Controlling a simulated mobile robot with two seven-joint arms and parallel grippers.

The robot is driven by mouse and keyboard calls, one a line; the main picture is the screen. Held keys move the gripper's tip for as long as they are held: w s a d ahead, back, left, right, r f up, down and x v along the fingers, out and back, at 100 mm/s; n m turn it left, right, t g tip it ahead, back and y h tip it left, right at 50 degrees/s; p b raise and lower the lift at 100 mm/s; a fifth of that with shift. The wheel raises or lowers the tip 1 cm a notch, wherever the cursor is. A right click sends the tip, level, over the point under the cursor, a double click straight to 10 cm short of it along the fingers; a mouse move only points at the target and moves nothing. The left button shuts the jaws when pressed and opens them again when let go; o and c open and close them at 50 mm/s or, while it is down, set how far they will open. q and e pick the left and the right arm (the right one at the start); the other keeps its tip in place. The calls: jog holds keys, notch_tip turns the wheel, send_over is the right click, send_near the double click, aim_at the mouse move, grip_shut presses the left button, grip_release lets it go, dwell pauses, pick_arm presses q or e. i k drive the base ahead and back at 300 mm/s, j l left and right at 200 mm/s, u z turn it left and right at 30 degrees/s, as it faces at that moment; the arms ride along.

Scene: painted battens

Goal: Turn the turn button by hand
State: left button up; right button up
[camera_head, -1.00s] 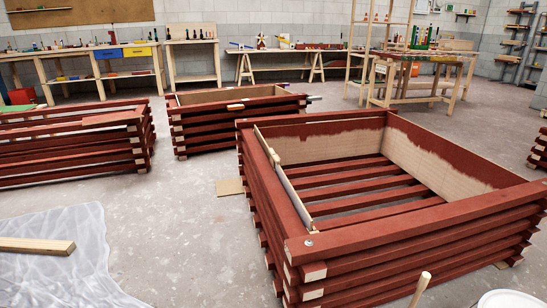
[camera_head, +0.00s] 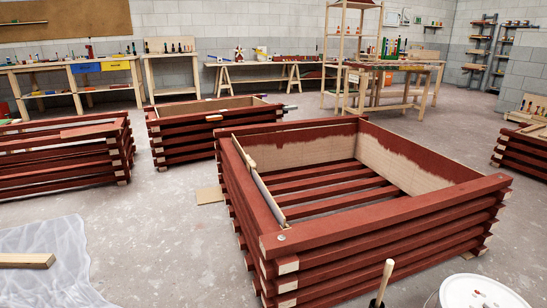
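No turn button can be made out for certain. A small pale wooden piece (camera_head: 249,162) sits at the inner left side of the large red batten box (camera_head: 385,220), by a long pale strip (camera_head: 262,190). Another small pale block (camera_head: 214,118) lies on the front rim of the smaller red box (camera_head: 180,137) behind. A small round grey disc (camera_head: 281,237) shows on the large box's near left corner. I cannot tell whether any of these is the button. Neither of my grippers is in view.
A white round lid or bucket (camera_head: 482,293) and an upright wooden handle (camera_head: 384,282) stand in front. A plastic sheet (camera_head: 55,265) with a batten (camera_head: 25,261) lies at left. More red battens (camera_head: 60,165) are stacked behind it. Grey floor (camera_head: 165,230) is clear between.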

aim_at(251, 162)
jog(key=z, duration=1.4)
jog(key=i+j+z, duration=0.15)
jog(key=j, duration=0.15)
jog(key=i+j, duration=0.15)
jog(key=j, duration=0.5)
jog(key=i+j, duration=0.15)
jog(key=j, duration=0.5)
jog(key=i+j, duration=0.2)
jog(key=j, duration=0.45)
jog(key=i+j, duration=0.15)
jog(key=j, duration=0.5)
jog(key=i+j, duration=0.15)
jog(key=j, duration=0.5)
jog(key=i+j, duration=0.15)
jog(key=j, duration=0.45)
jog(key=i+j, duration=0.15)
jog(key=j, duration=0.5)
jog(key=i+j, duration=0.2)
jog(key=j, duration=0.45)
